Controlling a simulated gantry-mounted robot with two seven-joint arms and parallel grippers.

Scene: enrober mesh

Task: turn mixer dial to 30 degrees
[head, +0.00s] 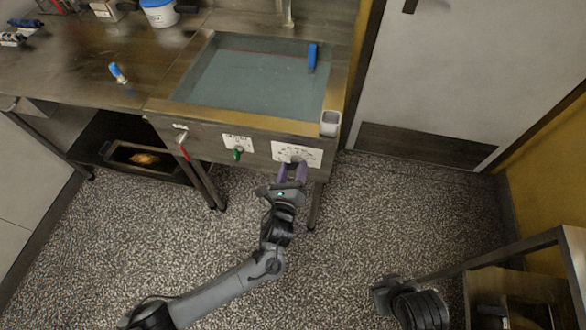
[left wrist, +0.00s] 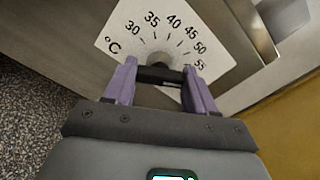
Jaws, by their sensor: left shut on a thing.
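The mixer dial sits on the front panel of the sink-like basin, at the white temperature plate (head: 297,153). In the left wrist view the plate (left wrist: 133,20) reads 30 to 55 °C in an arc. The dial's dark bar (left wrist: 160,75) lies across between my purple fingertips, with a rounded grey hub (left wrist: 158,59) behind it. My left gripper (head: 292,170), also in the left wrist view (left wrist: 158,78), is shut on the dial. I cannot tell which mark the dial points to. Part of my right arm shows at lower right, its fingers not visible.
The basin (head: 255,80) holds greyish liquid and a blue-handled thing (head: 312,56). A red-handled lever (head: 183,146) and a green knob (head: 238,154) are left of the dial. A small grey cup (head: 330,122) is on the right corner. Speckled floor in front is clear.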

